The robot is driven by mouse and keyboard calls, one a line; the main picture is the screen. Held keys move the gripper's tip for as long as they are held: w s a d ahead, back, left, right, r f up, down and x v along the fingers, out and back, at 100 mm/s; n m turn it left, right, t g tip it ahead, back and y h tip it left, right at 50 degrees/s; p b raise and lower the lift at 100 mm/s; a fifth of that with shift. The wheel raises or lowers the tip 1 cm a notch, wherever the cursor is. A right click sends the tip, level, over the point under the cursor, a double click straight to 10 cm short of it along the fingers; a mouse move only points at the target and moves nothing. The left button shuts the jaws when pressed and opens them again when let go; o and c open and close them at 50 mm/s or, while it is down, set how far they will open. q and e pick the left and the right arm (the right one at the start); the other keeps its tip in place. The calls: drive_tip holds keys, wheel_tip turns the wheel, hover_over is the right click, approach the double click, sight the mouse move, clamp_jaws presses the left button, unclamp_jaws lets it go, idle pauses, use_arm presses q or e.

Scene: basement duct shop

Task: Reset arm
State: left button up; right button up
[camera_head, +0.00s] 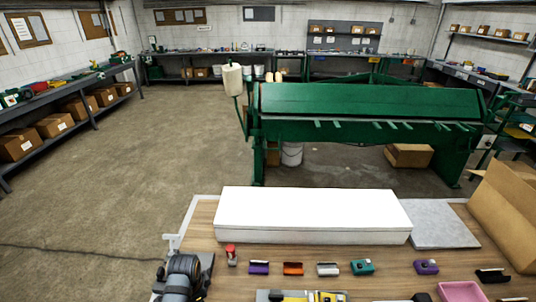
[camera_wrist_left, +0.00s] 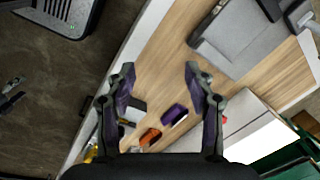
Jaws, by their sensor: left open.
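My left gripper (camera_wrist_left: 159,72) shows in the left wrist view, with its two dark fingers spread apart. Nothing is between the fingertips. It is above the wooden table (camera_wrist_left: 143,85); its height cannot be told. A purple item (camera_wrist_left: 174,113) and an orange item (camera_wrist_left: 150,138) lie below, seen between the fingers.
A long white box (camera_head: 312,228) lies on the table. Several small coloured items, such as a purple one (camera_head: 259,267) and a teal one (camera_head: 362,267), stand in front. A green brake (camera_head: 365,103) stands behind.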

use_arm(q)
drive_tip(key=s+a+r+n+t, duration=0.1)
drive_tip(key=s+a+r+n, duration=0.1)
drive_tip(key=s+r+n, duration=0.4)
drive_tip(key=s+a+r+n+t, duration=0.1)
drive_tip(key=s+r+n, duration=0.1)
drive_tip(key=s+n, duration=0.35)
drive_tip(key=s+a+f+b, duration=0.1)
drive_tip(key=s+f+b, duration=0.15)
drive_tip(key=f, duration=0.95)
drive_tip(key=s+a+f+m+g+b, duration=0.1)
drive_tip(key=f+b, duration=0.2)
drive_tip(key=f, duration=0.8)
drive_tip(key=s+a+f+b, duration=0.1)
drive_tip(key=f+b, duration=0.2)
drive_tip(key=f, duration=0.9)
drive_tip(key=s+a+f+g+b, duration=0.1)
drive_tip(key=s+f+b, duration=0.3)
drive_tip(key=s+f, duration=1.3)
wheel_tip(320, 180, down, 3)
drive_tip(key=shift+s+r+b, duration=0.1)
drive_tip(key=shift+s+b, duration=0.2)
drive_tip(key=shift+s, duration=0.05)
use_arm(e)
wheel_tip(320, 180, down, 13)
drive_tip(key=s, duration=0.1)
drive_tip(key=shift+s, duration=0.2)
drive_tip(key=shift+f, duration=0.1)
